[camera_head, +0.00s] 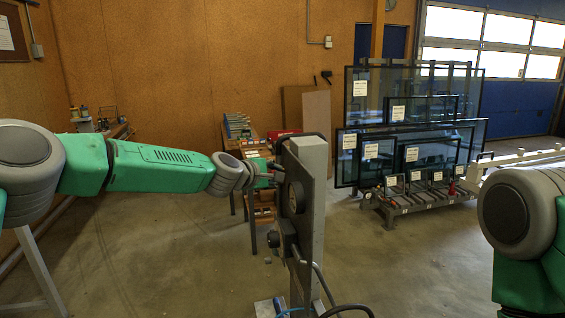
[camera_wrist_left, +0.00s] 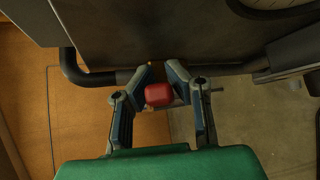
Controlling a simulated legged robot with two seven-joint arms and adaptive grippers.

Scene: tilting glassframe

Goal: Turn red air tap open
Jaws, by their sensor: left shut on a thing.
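The red air tap (camera_wrist_left: 158,94) shows in the left wrist view as a small red block below a dark panel and a black pipe. My left gripper (camera_wrist_left: 161,76) has one finger on each side of it and is shut on it. In the head view my left gripper (camera_head: 266,174) reaches from the left to the upper part of the grey post (camera_head: 312,190). The red tap cannot be made out there. My right gripper is outside the frames; only part of my right arm shows at the right edge.
A rack of glass frames (camera_head: 410,205) stands at the back right. The floor at left centre is clear.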

